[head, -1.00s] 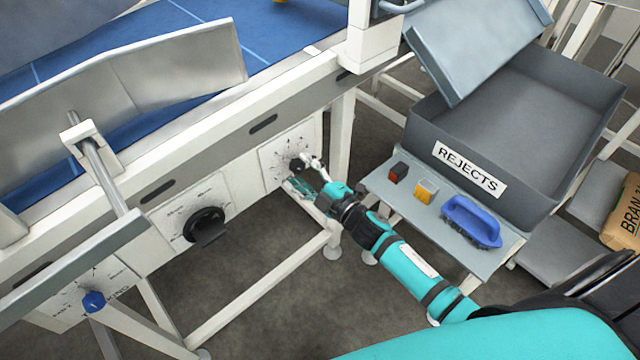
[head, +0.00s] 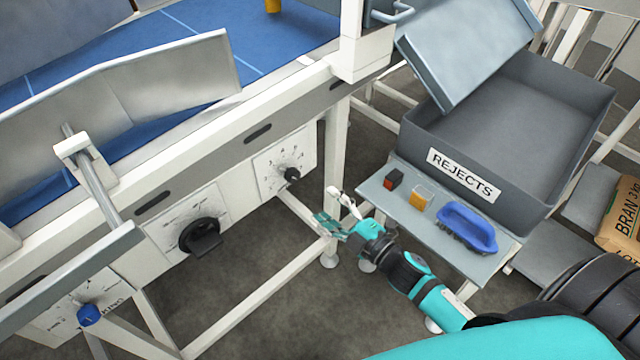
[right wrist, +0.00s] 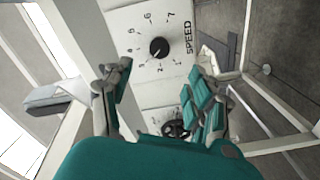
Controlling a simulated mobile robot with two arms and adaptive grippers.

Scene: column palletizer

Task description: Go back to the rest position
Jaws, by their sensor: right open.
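My right gripper (head: 338,212) is open and empty, in front of the conveyor frame and left of the small shelf. In the right wrist view its spread fingers (right wrist: 160,90) show with the black speed knob (right wrist: 159,47) beyond and between them, not touching it. The same speed knob (head: 292,174) sits on a white dial plate in the head view, apart from the gripper. My left gripper is not in view.
A large black knob (head: 200,236) and a blue knob (head: 89,315) sit further left on the machine. At right, a shelf (head: 376,194) holds a blue brush (head: 467,226) and small blocks, beside the grey REJECTS bin (head: 425,138). Frame legs stand near the gripper.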

